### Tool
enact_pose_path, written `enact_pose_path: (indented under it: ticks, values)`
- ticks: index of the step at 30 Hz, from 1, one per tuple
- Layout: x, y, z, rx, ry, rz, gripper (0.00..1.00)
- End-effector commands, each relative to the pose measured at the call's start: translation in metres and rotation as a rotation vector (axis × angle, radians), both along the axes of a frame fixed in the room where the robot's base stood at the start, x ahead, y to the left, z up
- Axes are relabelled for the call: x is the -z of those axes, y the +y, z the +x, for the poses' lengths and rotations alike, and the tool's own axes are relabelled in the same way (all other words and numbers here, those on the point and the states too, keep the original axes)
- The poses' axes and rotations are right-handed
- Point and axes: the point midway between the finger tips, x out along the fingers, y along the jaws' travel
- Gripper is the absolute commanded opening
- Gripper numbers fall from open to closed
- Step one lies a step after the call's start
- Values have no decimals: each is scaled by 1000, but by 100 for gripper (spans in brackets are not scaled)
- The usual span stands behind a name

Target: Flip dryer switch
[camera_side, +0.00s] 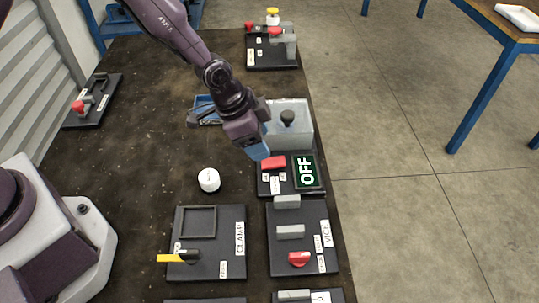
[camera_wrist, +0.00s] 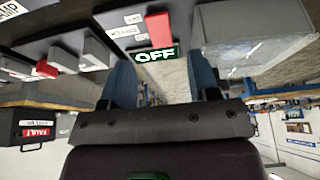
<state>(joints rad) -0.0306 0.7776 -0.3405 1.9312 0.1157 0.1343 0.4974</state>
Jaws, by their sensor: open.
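The dryer station is a black panel with a red switch (camera_side: 273,162), a green display reading OFF (camera_side: 307,171) and a pale translucent box (camera_side: 291,118) behind them. The red switch also shows in the wrist view (camera_wrist: 159,29), at the top centre, above the OFF display (camera_wrist: 156,55). My gripper (camera_side: 258,152) is just left of and above the red switch in the side view, its blue fingers pointing down. In the wrist view the two fingers of my gripper (camera_wrist: 163,80) stand apart with nothing between them. I cannot tell whether a finger touches the switch.
A vice panel (camera_side: 308,240) and a clamp panel (camera_side: 230,218) lie nearer the camera. A white round object (camera_side: 209,180) is left of the dryer. A blue tray (camera_side: 205,108) sits behind my gripper. The table's left middle is clear.

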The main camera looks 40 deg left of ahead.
Motion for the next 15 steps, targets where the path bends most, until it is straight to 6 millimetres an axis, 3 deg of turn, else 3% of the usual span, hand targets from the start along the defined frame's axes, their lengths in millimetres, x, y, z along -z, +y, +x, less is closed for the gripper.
enact_pose_path:
  ticks: [6, 15]
  values:
    - [38, -11, 10, 0, 2, 1, 55]
    - [56, -16, 16, -1, 0, 0, 55]
